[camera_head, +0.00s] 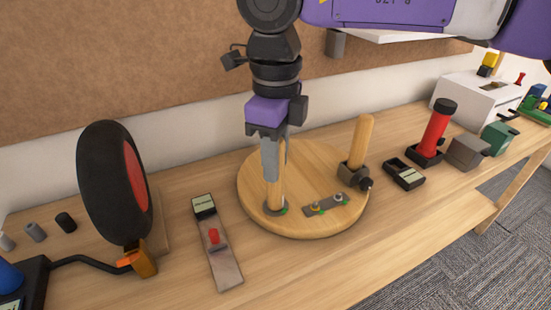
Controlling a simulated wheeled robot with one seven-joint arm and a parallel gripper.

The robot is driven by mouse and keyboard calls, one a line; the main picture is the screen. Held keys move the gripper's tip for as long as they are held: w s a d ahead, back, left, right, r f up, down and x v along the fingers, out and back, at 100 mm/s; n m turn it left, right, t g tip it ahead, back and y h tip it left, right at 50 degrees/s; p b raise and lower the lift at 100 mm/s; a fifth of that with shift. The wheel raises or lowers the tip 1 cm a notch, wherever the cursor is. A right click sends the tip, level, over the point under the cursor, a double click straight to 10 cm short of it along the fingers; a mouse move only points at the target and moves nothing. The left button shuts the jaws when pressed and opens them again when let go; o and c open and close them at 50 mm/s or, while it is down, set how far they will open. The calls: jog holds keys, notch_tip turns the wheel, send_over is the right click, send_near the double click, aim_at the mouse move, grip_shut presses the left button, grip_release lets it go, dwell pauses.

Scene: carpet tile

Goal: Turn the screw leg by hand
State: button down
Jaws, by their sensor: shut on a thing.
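The screw leg (275,192) is a pale wooden peg that stands upright on a round wooden board (315,225). A dark ring with a bit of green shows at its foot. My gripper (274,172) points down from above, and its grey fingers are shut on the upper part of the leg. The fingers hide the leg's top. A second wooden leg (362,140) stands on the right side of the board in a dark holder (353,176).
A grey plate (326,204) with small fittings lies on the board. Right are a small black box (404,173) and a red cylinder (436,132). Bare bench lies in front of the board.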

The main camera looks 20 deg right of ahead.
dwell(0.3)
jog(key=c, duration=1.1)
grip_release()
jog(key=shift+r, duration=0.15)
notch_tip(320, 180, up, 8)
jog(key=shift+f+p, duration=0.2)
jog(key=shift+p, duration=0.2)
jog(key=shift+s+d, duration=0.1)
